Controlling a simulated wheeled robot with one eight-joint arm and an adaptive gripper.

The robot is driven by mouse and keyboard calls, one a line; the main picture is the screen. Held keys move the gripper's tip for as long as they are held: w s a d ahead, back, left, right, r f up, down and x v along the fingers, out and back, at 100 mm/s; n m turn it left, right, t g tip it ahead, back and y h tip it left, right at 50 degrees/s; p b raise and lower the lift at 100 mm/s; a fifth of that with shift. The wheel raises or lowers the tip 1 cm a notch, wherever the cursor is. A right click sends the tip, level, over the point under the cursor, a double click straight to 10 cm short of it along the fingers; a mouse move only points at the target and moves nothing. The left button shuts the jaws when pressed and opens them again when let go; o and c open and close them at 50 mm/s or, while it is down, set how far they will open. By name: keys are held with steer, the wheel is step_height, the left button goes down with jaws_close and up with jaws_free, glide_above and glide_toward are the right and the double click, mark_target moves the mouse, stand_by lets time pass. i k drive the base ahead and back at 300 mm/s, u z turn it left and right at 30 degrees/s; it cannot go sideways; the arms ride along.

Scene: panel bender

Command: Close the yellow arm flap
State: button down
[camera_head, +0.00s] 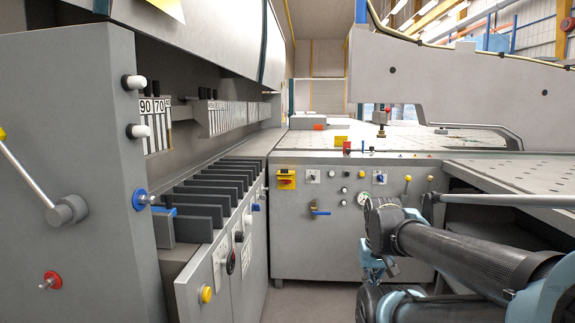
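I cannot tell for certain which part is the yellow arm flap. A yellow flat piece (170,8) hangs at the top left, on the upper beam of the bender, cut off by the picture edge. A lever arm (27,177) with a yellow knob sticks out of the grey side cabinet at the far left. A yellow switch plate (286,179) with a red knob is on the front control panel. My gripper (372,264) seems to be the teal part low right of centre, in front of the panel and apart from these yellow parts. Its fingers are too small and covered to read.
The grey side cabinet (85,110) fills the left. A row of dark slotted blocks (212,190) runs beside it. The control panel (310,235) stands across the middle. A perforated table (525,175) lies at right. A strip of floor (310,302) is clear.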

mark_target(284, 175)
steer(key=i, duration=0.85)
